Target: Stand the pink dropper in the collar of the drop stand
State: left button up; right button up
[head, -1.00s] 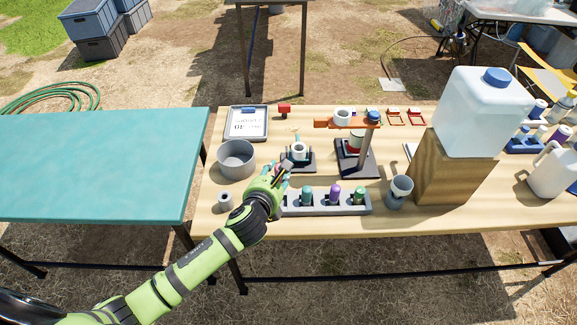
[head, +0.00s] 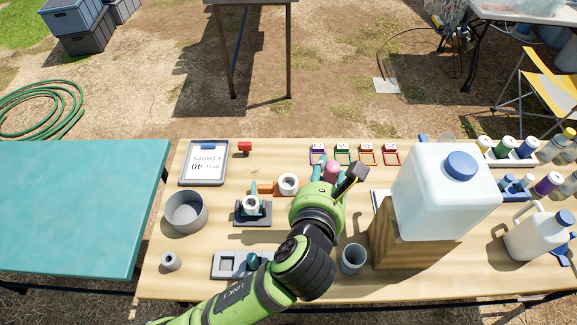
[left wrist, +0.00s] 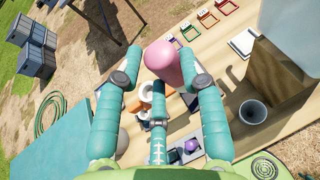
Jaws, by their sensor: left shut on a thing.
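My left gripper (head: 334,172) is shut on the pink dropper (head: 332,173), holding it up above the table. In the left wrist view the dropper (left wrist: 170,66) shows between the teal fingers, its rounded pink end towards the camera. The drop stand's orange arm (head: 265,187) carries a pale ring collar (head: 288,182), just left of my gripper in the head view. The collar also shows in the left wrist view (left wrist: 148,88), apart from the dropper. My right gripper is not in view.
A grey dropper rack (head: 228,266) lies in front, partly under my arm. A grey cup (head: 353,259) and a large jug on a wooden block (head: 388,240) stand right of my gripper.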

pick_arm(q)
jog(key=w+a+f, duration=0.2)
jog(key=w+a+f+p, duration=0.1)
jog(key=w+a+f, duration=0.1)
jog(key=a, duration=0.1)
jog(key=w+a+f+p, duration=0.1)
jog(key=w+a+f, duration=0.1)
jog(key=a, duration=0.1)
jog(key=shift+w, duration=0.3)
jog(key=shift+w+a+f, duration=0.1)
jog(key=shift+w+f, duration=0.05)
jog(key=shift+w, duration=0.05)
notch_tip(320, 180, down, 3)
jog(key=shift+f+p, duration=0.1)
jog(key=shift+p, duration=0.3)
jog(key=shift+f, duration=0.45)
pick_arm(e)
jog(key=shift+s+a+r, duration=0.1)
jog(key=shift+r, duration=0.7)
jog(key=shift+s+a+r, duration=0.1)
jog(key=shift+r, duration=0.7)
